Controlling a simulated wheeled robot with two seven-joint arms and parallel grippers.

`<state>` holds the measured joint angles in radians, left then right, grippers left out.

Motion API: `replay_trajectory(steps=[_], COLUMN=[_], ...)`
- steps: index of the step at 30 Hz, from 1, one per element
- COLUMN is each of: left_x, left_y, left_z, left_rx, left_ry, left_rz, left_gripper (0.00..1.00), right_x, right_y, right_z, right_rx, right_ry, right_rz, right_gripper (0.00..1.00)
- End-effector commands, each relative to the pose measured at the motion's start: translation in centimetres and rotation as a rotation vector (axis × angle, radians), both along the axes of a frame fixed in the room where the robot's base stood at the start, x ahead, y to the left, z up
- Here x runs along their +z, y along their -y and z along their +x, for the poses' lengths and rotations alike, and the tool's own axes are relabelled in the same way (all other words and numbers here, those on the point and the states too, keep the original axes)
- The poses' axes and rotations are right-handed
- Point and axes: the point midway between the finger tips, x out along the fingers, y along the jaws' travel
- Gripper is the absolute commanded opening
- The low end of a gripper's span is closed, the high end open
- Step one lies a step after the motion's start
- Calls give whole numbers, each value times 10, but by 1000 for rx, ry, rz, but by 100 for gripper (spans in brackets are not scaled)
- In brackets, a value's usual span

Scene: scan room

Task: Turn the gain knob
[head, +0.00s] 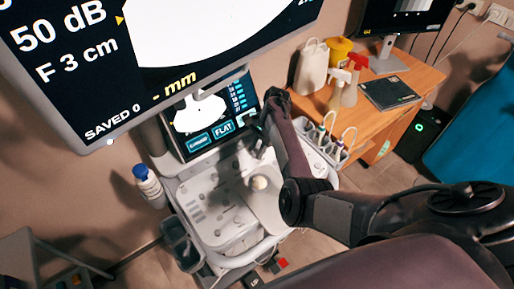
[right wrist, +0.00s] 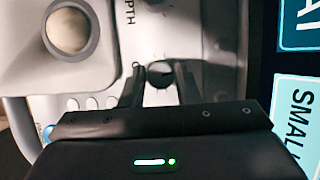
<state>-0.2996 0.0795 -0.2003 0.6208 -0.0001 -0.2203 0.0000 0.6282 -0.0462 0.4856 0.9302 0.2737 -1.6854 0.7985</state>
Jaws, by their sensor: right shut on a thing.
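The scanner console (head: 208,205) stands below the big monitor, with a pale trackball (head: 259,183) and small keys on its panel. My right gripper (head: 252,147) reaches down over the back of the panel, below the touch screen. In the right wrist view, a small dark round knob (right wrist: 160,73) sits between the fingertips of my right gripper (right wrist: 159,82). The gripper is shut on this knob. Its own label is not readable; the word DEPTH shows further up the panel. The large monitor (head: 200,35) reads 50 dB and F 3 cm. My left gripper is out of view.
The touch screen (head: 210,116) with a FLAT button stands close behind my right gripper. Probes in holders (head: 328,140) line the console's right side. A bottle with a blue cap (head: 148,185) is at its left. A wooden desk (head: 385,110) holds spray bottles and a tablet.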

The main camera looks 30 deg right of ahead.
Motion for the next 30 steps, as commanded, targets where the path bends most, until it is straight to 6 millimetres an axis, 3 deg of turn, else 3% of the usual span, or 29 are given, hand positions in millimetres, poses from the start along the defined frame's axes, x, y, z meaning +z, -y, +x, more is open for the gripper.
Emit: replay_trajectory(steps=[14, 30], left_x=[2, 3], left_y=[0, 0], left_z=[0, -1], left_rx=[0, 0], left_ry=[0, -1], left_rz=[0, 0], left_gripper=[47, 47], right_x=[2, 3], right_y=[2, 2], right_z=[2, 5], right_rx=[83, 420], right_ry=[2, 5], right_rz=[-3, -5], right_gripper=[6, 6])
